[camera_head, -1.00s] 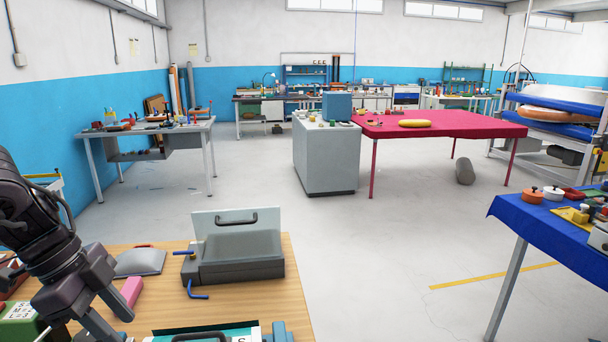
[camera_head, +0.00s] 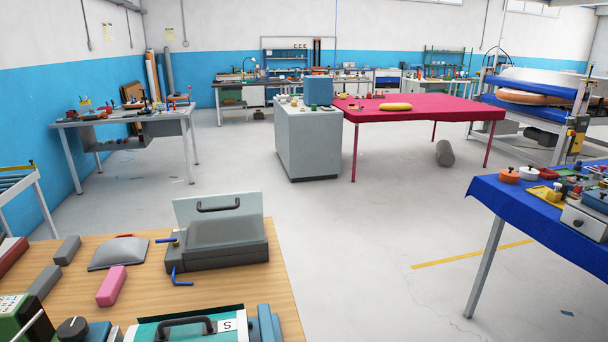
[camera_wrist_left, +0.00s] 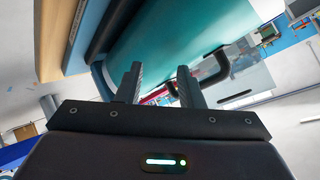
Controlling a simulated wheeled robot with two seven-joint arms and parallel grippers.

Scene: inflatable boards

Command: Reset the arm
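My left gripper (camera_wrist_left: 160,82) shows in the left wrist view with its two dark fingers apart and nothing between them. Beyond the fingers is a teal case (camera_wrist_left: 170,40) with a black handle (camera_wrist_left: 215,68); I cannot tell how far away it is. The teal case (camera_head: 225,334) also shows at the bottom of the head view, on the wooden table (camera_head: 130,268). My left arm and gripper are out of the head view. My right gripper is in neither view.
The wooden table also holds a grey machine (camera_head: 222,240), a pink block (camera_head: 111,286), a grey wedge (camera_head: 118,252) and a green box (camera_head: 22,318). A blue-covered table (camera_head: 520,215) stands at right. A grey cabinet (camera_head: 308,143) and a red-covered table (camera_head: 440,115) stand behind. The floor between is open.

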